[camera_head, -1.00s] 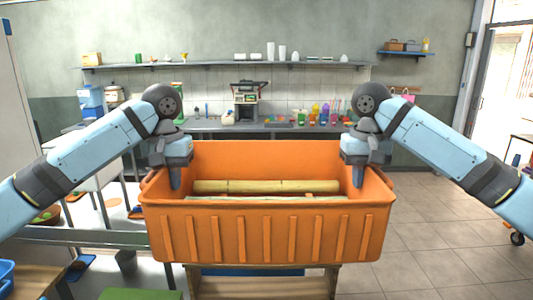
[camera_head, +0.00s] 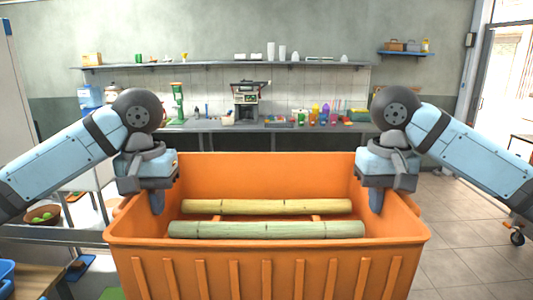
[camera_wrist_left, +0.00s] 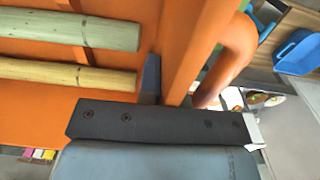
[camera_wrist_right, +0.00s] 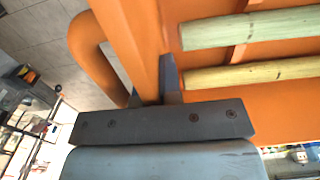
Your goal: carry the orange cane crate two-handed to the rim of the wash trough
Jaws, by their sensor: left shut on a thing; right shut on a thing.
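The orange cane crate (camera_head: 265,275) fills the lower middle of the head view, close to me and roughly level. A yellowish cane (camera_head: 265,206) and a greener cane (camera_head: 265,230) lie crosswise inside it. My left gripper (camera_head: 157,200) is shut on the crate's left side wall, and my right gripper (camera_head: 376,200) is shut on its right side wall. The wrist views show the crate wall between the fingers, at the left (camera_wrist_left: 165,90) and at the right (camera_wrist_right: 158,88), beside the looped side handles. I cannot make out the wash trough for certain.
A back counter (camera_head: 285,128) with a machine (camera_head: 246,100) and colourful bottles runs along the far wall. A metal frame table (camera_head: 45,235) with a bowl (camera_head: 42,214) is at the left. Tiled floor (camera_head: 455,230) is clear at the right.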

